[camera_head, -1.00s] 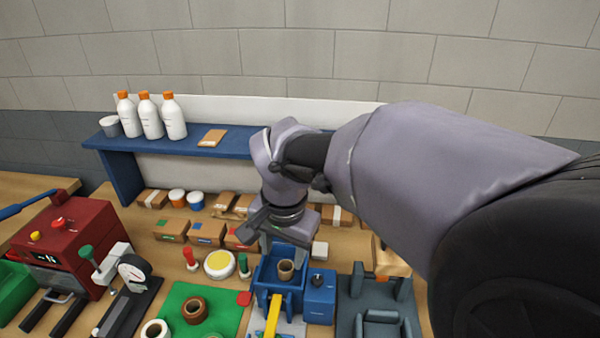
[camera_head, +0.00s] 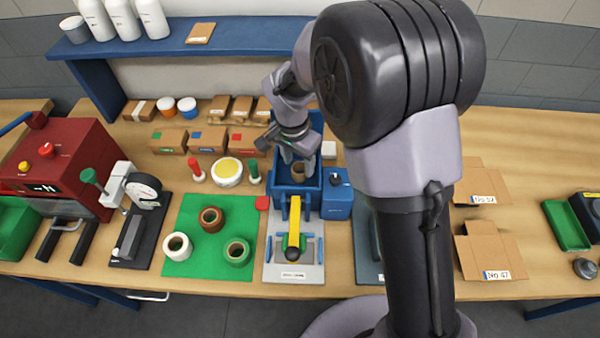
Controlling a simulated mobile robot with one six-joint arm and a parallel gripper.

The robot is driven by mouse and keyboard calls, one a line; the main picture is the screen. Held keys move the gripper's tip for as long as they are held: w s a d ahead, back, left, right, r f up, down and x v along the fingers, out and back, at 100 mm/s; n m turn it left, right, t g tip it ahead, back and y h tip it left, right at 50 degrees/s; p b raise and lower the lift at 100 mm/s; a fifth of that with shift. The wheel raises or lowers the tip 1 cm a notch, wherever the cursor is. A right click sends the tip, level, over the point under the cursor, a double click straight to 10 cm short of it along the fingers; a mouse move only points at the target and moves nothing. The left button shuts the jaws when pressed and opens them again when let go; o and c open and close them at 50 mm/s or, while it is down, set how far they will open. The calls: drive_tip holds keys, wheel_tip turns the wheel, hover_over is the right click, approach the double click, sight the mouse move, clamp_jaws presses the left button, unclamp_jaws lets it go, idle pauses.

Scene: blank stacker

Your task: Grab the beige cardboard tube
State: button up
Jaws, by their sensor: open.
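The beige cardboard tube (camera_head: 298,171) stands in the blue box-shaped machine (camera_head: 283,186) near the middle of the bench. My gripper (camera_head: 299,162) points down just above and around the tube's top, with its fingers apart. I cannot tell whether the fingers touch the tube. The tube's lower part is hidden inside the machine.
A yellow-handled lever (camera_head: 294,222) sticks out in front of the machine. A green mat (camera_head: 208,262) with brown, white and green rings lies to the left. A red machine (camera_head: 62,165) stands far left. Cardboard boxes (camera_head: 245,139) line the back below a blue shelf (camera_head: 240,45).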

sight(300, 168)
drive_tip(key=f, duration=0.3)
drive_tip(key=shift+w+d+f+b, duration=0.15)
drive_tip(key=shift+w+f+b, duration=0.1)
drive_tip(key=shift+f+b, duration=0.1)
drive_tip(key=shift+s+r, duration=0.1)
drive_tip(key=shift+c, duration=1.3)
drive_tip(key=c, duration=0.8)
